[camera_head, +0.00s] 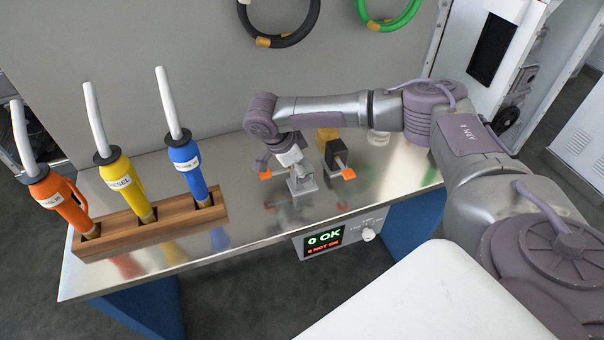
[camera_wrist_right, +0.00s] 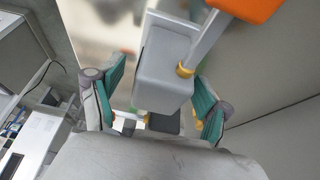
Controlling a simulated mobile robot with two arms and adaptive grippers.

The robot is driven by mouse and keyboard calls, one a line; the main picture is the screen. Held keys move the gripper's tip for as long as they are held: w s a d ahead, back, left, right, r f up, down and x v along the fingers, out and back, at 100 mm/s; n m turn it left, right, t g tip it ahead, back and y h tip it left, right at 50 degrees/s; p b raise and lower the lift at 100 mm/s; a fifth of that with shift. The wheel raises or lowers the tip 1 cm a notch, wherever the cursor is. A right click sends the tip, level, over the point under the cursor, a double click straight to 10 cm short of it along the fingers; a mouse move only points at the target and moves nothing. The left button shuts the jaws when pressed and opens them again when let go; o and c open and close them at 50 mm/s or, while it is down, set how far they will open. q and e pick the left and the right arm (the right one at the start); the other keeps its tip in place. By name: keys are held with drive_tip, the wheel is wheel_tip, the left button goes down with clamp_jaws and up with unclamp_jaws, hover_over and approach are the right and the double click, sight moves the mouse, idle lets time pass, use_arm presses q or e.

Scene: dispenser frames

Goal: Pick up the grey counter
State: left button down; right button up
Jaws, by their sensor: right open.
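The grey counter (camera_head: 303,186) stands on the metal bench, below the wrist of my right arm. It also shows in the right wrist view as a grey block (camera_wrist_right: 163,78) between the teal finger pads. My right gripper (camera_wrist_right: 161,92) is open around it, with one finger to each side; I cannot tell whether the pads touch it. In the head view the right gripper (camera_head: 283,155) partly hides the counter's upper part. An orange end piece (camera_wrist_right: 250,8) shows at the top of the wrist view. My left gripper is not in view.
A black counter (camera_head: 338,153) with an orange tip stands close to the right, a yellow object (camera_head: 327,134) behind it. A wooden rack (camera_head: 150,228) holds orange, yellow and blue nozzles at left. Hoses hang on the wall.

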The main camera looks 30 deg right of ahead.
drive_tip(key=shift+x, duration=1.3)
drive_tip(key=shift+w, duration=0.1)
clamp_jaws()
